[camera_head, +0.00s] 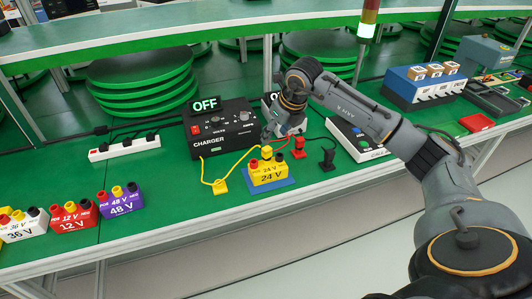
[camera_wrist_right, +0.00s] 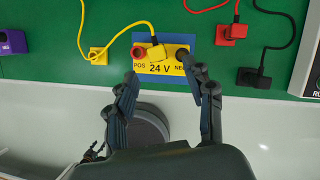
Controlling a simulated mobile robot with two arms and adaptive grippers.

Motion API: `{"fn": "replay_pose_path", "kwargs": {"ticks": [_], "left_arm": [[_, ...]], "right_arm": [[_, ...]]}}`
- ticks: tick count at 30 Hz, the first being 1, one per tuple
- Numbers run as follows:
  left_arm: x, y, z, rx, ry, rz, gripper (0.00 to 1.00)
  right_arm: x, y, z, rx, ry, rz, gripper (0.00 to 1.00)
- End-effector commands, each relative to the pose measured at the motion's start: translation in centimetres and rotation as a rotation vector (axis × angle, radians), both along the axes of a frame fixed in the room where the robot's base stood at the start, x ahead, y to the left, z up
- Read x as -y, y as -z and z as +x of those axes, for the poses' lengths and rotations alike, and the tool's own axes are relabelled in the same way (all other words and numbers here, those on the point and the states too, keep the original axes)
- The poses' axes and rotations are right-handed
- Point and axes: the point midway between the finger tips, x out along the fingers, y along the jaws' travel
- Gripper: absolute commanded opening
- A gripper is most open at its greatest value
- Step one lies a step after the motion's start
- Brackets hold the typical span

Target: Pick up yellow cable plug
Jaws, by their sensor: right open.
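A yellow cable plug (camera_wrist_right: 156,53) sits at the middle of the top of the yellow 24 V block (camera_wrist_right: 160,68), between a red terminal and a black one. It also shows in the head view (camera_head: 267,152). Its yellow cable runs left to a yellow piece (camera_wrist_right: 97,54) on the green table. My right gripper (camera_wrist_right: 165,88) is open and empty. In the wrist view its fingers are spread below the block's front, left and right of the plug. In the head view it is partly hidden behind its wrist. A small dark finger-like shape (camera_wrist_right: 92,152) may be my left gripper.
A red plug (camera_wrist_right: 227,35) and a black plug (camera_wrist_right: 252,77) stand right of the block. The charger (camera_head: 222,128), showing OFF, is behind. Purple 48 V (camera_head: 120,203), red 12 V (camera_head: 73,217) and white 36 V blocks stand left. The table's front edge is close.

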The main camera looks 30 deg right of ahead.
Motion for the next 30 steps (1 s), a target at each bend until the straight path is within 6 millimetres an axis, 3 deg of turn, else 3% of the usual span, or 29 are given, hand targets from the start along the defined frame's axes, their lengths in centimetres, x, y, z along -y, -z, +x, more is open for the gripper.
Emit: {"fn": "replay_pose_path", "kwargs": {"ticks": [4, 13, 21, 30], "left_arm": [[0.0, -0.4, 0.0, 0.0, 0.0, 0.0, 0.53], [0.0, -1.0, 0.0, 0.001, 0.0, 0.0, 0.53], [0.0, -1.9, 0.1, 0.002, 0.0, 0.0, 0.53], [0.0, -1.9, 0.1, 0.002, 0.0, 0.0, 0.53]], "right_arm": [[-0.2, 2.5, 1.0, -0.002, -0.001, 0.003, 0.53], [-0.5, 4.9, 1.9, -0.002, -0.003, 0.002, 0.53], [-0.9, 8.4, 3.3, 0.0, -0.002, 0.003, 0.53], [-0.9, 9.0, 3.5, 0.002, -0.003, 0.001, 0.53]]}}
